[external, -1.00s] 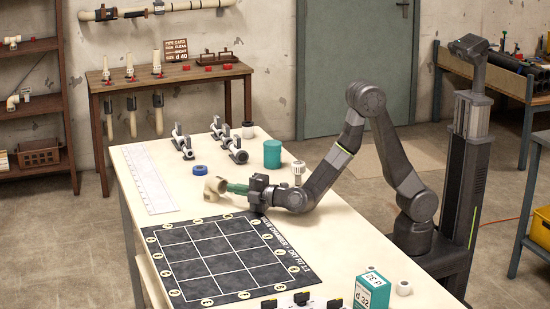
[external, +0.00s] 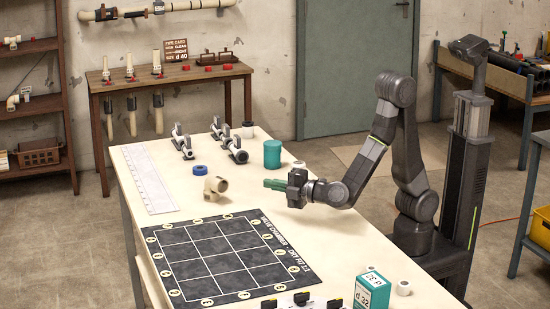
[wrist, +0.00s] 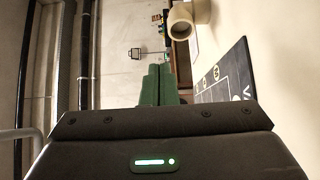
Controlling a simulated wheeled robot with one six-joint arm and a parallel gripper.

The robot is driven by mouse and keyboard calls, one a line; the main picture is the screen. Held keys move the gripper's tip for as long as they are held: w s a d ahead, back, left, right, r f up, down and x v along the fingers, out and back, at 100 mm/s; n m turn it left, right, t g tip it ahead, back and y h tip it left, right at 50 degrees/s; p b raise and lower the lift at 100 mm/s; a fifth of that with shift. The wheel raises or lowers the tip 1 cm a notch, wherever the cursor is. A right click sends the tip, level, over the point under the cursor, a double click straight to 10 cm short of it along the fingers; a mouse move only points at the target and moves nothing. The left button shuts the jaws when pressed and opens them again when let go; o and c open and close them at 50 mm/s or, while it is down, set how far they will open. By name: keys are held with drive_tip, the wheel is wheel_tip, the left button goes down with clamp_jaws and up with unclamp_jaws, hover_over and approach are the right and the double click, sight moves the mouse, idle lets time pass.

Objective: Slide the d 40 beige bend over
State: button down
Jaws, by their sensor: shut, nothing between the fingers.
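The beige bend (external: 215,187) sits on the table behind the dark mat, its round open end facing right. In the wrist view the bend (wrist: 186,24) shows at the top, to the right of the fingers. My gripper (external: 268,184) is to the right of the bend, with a clear gap between them, and is raised a little. Its green fingers are shut with nothing between them, as the wrist view (wrist: 160,72) also shows.
A dark gridded mat (external: 220,262) lies in front of the bend. Behind it are a blue ring (external: 200,170), a teal cylinder (external: 272,154) and dark pipe holders (external: 230,148). A long white ruler (external: 150,180) lies at left. The table between ruler and bend is clear.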

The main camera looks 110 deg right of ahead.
wheel_tip(320, 180, up, 7)
drive_tip(key=w+d+f+m+g+h+p, duration=0.1)
drive_tip(key=w+d+p, duration=0.3)
drive_tip(key=d, duration=1)
drive_tip(key=w+d+f+g+p, duration=0.1)
drive_tip(key=w+d, duration=0.5)
drive_tip(key=d, duration=0.9)
drive_tip(key=p, duration=0.3)
hover_over(214, 186)
drive_tip(key=s+a, duration=0.2)
drive_tip(key=a, duration=0.3)
wheel_tip(214, 186, down, 3)
wheel_tip(214, 186, down, 6)
drive_tip(key=shift+s+a+r+b, duration=0.1)
drive_tip(key=shift+r+b, duration=0.15)
drive_tip(key=shift+b, duration=0.1)
drive_tip(key=shift+s+d, duration=0.1)
drive_tip(key=shift+d, duration=0.4)
